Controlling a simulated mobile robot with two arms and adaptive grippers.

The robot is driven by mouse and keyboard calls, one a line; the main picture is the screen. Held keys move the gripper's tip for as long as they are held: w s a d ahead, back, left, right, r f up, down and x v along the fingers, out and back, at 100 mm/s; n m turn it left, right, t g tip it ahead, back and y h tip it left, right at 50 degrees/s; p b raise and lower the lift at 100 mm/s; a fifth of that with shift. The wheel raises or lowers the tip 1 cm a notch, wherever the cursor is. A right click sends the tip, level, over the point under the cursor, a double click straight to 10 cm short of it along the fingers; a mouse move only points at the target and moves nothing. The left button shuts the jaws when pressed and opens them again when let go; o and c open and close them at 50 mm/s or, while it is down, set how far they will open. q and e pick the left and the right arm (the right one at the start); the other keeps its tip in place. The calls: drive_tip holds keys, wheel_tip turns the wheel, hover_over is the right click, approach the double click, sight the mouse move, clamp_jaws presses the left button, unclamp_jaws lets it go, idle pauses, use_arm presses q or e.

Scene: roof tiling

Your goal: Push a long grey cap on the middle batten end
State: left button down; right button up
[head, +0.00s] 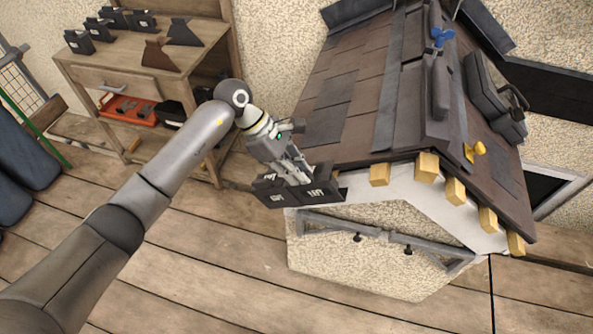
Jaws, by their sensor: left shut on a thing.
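My left gripper (297,177) comes in from the left and is shut on a dark grey cap (318,193) with white marking, at the lower left corner of the small roof. Another dark labelled part (268,188) shows left of the fingers; I cannot tell whether it is a separate cap. Bare wooden batten ends stick out along the gable edge: one on the left slope (380,175), one at the ridge (427,166), and several on the right slope (455,191). The held cap is left of the left-slope end; whether it touches a batten is unclear. My right gripper is out of view.
A wooden workbench (120,62) at the upper left carries several dark labelled caps (78,42) and brown and dark pieces (160,55). An orange tray (131,109) lies on its shelf. A grey bracket rail (345,228) crosses the gable wall. The plank floor in front is clear.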

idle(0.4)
use_arm(q)
drive_tip(key=c, duration=1.4)
unclamp_jaws()
drive_tip(key=shift+w, duration=0.1)
drive_tip(key=p+v, duration=0.1)
drive_tip(key=v, duration=0.5)
